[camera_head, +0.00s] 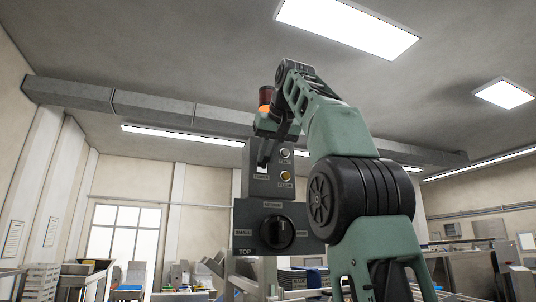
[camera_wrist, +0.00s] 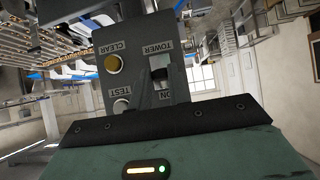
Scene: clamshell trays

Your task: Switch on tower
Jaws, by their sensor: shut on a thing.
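The grey control box (camera_head: 246,157) stands in front of me. Its tower switch (camera_head: 263,158) is a black lever over a white plate, above the TOWER label. In the upside-down wrist view the tower switch (camera_wrist: 159,72) sits between the labels TOWER and ON. My gripper (camera_head: 267,138) comes down from above at the box's upper part and is shut at the switch.
The TEST button (camera_head: 285,153) and yellow CLEAR button (camera_head: 285,175) sit right beside the switch. A black size dial (camera_head: 277,232) is below. A lamp tower (camera_head: 265,98), red above bright orange, rises behind my gripper. Worktables and equipment fill the low background.

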